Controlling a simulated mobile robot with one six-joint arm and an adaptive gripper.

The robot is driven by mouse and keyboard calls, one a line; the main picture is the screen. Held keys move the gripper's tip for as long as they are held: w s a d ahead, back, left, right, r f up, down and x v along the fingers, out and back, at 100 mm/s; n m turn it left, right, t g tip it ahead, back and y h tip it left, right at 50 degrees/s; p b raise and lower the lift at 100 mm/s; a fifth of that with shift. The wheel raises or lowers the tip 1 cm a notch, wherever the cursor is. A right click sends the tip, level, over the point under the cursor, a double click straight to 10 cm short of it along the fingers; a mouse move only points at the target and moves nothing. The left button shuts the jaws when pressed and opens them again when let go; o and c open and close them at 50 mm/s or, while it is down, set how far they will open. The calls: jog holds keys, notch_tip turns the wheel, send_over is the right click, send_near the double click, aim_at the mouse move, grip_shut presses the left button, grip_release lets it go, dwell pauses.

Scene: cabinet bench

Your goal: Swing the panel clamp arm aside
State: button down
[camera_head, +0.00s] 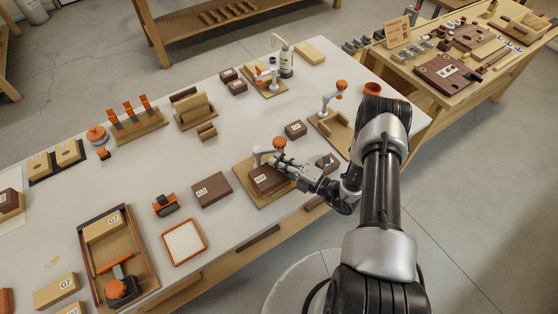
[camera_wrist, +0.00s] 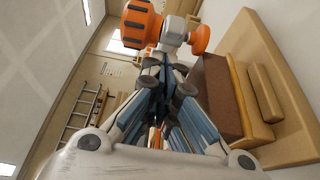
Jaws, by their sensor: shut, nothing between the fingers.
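A clamp with a white arm (camera_head: 266,150) and orange end pieces stands on a wooden base (camera_head: 243,178) near the front of the bench. In the wrist view, its thick orange knob (camera_wrist: 141,25) and smaller orange pad (camera_wrist: 200,40) sit either side of a white body. A dark brown panel (camera_head: 262,184) lies on the base beneath the clamp arm and also shows in the wrist view (camera_wrist: 215,92). My gripper (camera_head: 277,163) is shut and empty, its fingertips close beside the clamp. I cannot tell whether they touch it.
A similar orange-tipped clamp (camera_head: 335,92) stands on a wooden fixture behind to the right, and another (camera_head: 265,72) stands at the back. A small dark block (camera_head: 295,130) lies behind the panel. A brown block (camera_head: 211,190) lies left, beside an orange-rimmed tray (camera_head: 205,249).

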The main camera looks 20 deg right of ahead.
aim_at(282, 152)
jog(key=g+y+b, duration=0.1)
jog(key=w+d+n+b, duration=0.1)
jog(key=b, duration=0.1)
jog(key=shift+f+n+g+y, duration=0.2)
jog(key=shift+n+g+y, duration=0.1)
jog(key=shift+g+y, duration=0.1)
jog(key=shift+w+d+n+g+y+b, duration=0.15)
jog(key=shift+w+n+g+y+b, duration=0.45)
jog(key=shift+b, duration=0.65)
jog(key=shift+w+d+n+g+y+b, duration=0.15)
jog(key=shift+n+g+y+b, duration=0.35)
jog(key=shift+g, duration=0.3)
jog(key=shift+w+r, duration=0.2)
jog(key=shift+w, duration=0.05)
jog(key=shift+s+d, duration=0.1)
